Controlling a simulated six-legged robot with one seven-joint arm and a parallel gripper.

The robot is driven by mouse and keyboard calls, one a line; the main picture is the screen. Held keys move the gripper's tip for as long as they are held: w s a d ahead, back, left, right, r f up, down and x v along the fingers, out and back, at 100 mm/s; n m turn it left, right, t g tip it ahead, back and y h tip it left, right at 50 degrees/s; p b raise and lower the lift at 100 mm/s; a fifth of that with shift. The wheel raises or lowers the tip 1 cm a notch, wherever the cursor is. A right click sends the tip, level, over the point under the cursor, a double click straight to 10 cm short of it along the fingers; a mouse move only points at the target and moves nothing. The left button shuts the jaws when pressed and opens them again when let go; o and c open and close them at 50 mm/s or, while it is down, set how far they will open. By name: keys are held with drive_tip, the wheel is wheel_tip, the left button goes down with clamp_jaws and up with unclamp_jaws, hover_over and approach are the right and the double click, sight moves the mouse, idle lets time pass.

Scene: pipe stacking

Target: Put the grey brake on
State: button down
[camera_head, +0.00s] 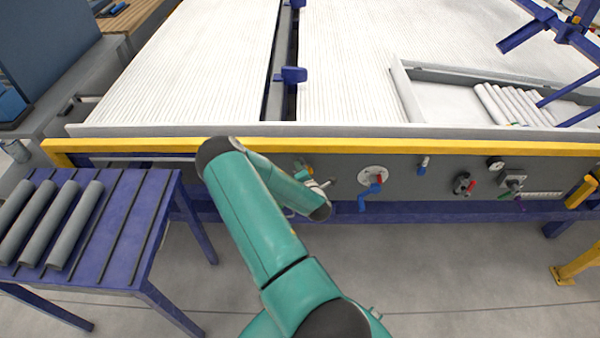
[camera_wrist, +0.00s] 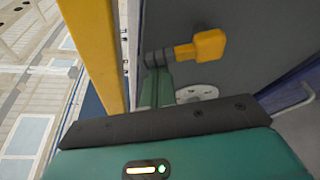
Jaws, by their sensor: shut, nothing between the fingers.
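My arm reaches to the grey control panel (camera_head: 400,182) on the front of the large table. My gripper (camera_head: 303,174) is at the panel's left part, partly hidden by my own arm. In the wrist view my gripper (camera_wrist: 158,86) has its green fingers together and empty. Just beyond the fingertips is a yellow handle (camera_wrist: 205,47) on a dark grey shaft (camera_wrist: 158,57), pointing right. I cannot tell whether the fingers touch the shaft. Which control is the grey brake is not clear. A dark grey fitting with a red part (camera_head: 463,184) sits farther right.
A blue valve handle on a round white plate (camera_head: 373,173) is right of my gripper. A yellow rail (camera_head: 400,147) runs above the panel. A blue stand (camera_head: 120,215) with grey pipes (camera_head: 75,225) is at left. The floor in front is clear.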

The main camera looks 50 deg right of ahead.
drive_tip(key=shift+s+d+r+m+t, duration=0.3)
drive_tip(key=shift+s+d+r+m, duration=0.15)
drive_tip(key=shift+m, duration=0.45)
drive_tip(key=shift+d, duration=0.2)
drive_tip(key=shift+s+d, duration=0.15)
drive_tip(key=shift+s, duration=0.1)
drive_tip(key=shift+w, duration=0.1)
